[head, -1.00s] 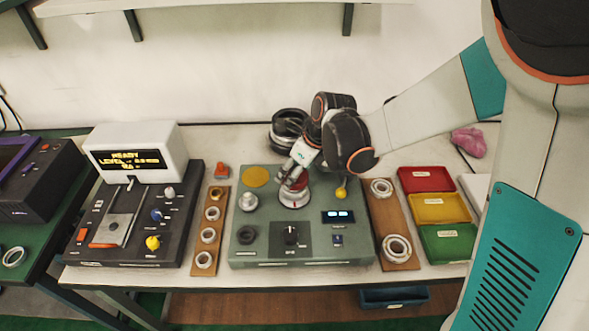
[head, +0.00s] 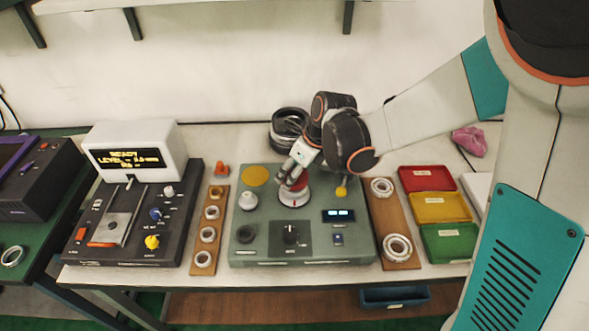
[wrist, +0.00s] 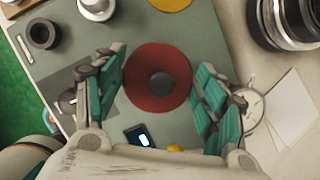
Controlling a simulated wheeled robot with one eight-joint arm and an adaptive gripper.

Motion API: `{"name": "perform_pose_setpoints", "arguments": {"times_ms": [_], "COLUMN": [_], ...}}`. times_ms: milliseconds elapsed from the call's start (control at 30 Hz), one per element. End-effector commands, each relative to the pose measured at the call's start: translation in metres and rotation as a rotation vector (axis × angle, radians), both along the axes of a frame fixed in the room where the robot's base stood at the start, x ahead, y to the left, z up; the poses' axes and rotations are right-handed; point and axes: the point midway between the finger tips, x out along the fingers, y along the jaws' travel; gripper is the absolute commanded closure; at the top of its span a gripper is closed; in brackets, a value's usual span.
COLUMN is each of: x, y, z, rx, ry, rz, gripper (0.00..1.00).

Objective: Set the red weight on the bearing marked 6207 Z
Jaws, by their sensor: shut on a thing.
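The red weight (wrist: 145,96) is a round red disc with a dark knob in the wrist view. It also shows in the head view (head: 294,191), low over the grey-green tester box. My gripper (wrist: 160,88) has its teal fingers on both sides of the weight and is shut on it; in the head view my gripper (head: 292,179) hides part of it. A pale round base (head: 293,203) shows right under the weight; I cannot tell whether they touch. Bearing rings lie on the left wooden board (head: 195,255) and right wooden board (head: 398,218). No 6207 Z marking is legible.
The tester box (head: 262,225) carries a pale knob (head: 248,201), a black ring (head: 246,234) and a yellow disc (head: 255,176). Red (head: 427,170), yellow (head: 440,198) and green (head: 448,229) trays stand right. A dark instrument with a display (head: 126,158) stands left. Large dark rings (head: 288,120) stand behind.

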Motion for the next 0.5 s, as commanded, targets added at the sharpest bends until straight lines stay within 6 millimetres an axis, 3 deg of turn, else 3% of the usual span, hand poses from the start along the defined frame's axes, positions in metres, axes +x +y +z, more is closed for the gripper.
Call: {"name": "perform_pose_setpoints", "arguments": {"times_ms": [500], "x": [0.0], "y": [0.0], "z": [-0.011], "rx": [0.001], "ry": [-0.001], "rz": [0.0], "gripper": [0.81]}}
